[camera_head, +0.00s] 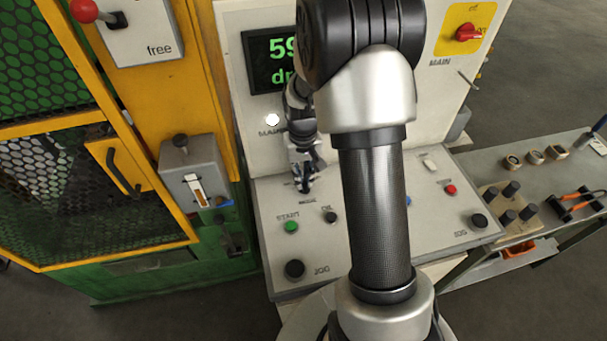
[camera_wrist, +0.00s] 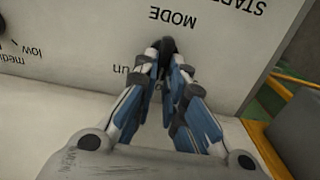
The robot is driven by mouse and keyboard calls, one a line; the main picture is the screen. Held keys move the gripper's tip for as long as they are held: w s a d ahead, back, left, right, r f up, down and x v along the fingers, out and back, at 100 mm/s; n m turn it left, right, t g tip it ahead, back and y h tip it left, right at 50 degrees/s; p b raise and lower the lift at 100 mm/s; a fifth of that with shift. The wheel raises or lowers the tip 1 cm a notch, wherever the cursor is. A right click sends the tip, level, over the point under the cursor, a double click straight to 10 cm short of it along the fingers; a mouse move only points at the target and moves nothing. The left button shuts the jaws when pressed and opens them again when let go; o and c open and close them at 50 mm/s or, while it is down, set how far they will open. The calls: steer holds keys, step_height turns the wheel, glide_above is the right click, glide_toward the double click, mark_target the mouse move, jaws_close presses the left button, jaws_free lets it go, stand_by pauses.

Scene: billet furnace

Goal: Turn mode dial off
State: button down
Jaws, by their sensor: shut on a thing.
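The mode dial (camera_wrist: 167,45) is a small dark knob beside the upside-down MODE label in the wrist view. My gripper (camera_wrist: 165,68) is shut on it, with a fingertip on either side. Much of the dial is hidden between the fingertips. Lettering ending in "un" shows just left of the fingers, partly covered. In the head view my gripper (camera_head: 304,184) reaches down to the upper left of the sloped console (camera_head: 375,250). The dial is hidden there by my fingers. Which position the dial points to cannot be told.
A green START button (camera_head: 291,227), a small black knob (camera_head: 330,217) and a larger black knob (camera_head: 294,268) sit near the gripper. A red MAIN switch (camera_head: 468,33) is at upper right. A yellow-framed mesh guard (camera_head: 95,190) stands left. My arm covers the console's middle.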

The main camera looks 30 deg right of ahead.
stand_by(0.3)
steer(key=c, duration=1.7)
jaws_free()
steer(key=shift+o, duration=0.2)
step_height(320, 180, up, 12)
steer(key=s+a+r+n+t, duration=0.1)
steer(key=s+a+r+t, duration=0.1)
steer(key=s+a+r, duration=0.7)
steer(key=s+a+r+n+t, duration=0.1)
steer(key=s+a, duration=0.1)
steer(key=s, duration=0.4)
steer(key=s+a+r+n+t, duration=0.1)
steer(key=s+a+r, duration=0.1)
steer(key=s, duration=0.4)
steer(key=shift+s+t, duration=0.25)
steer(key=shift+t, duration=0.05)
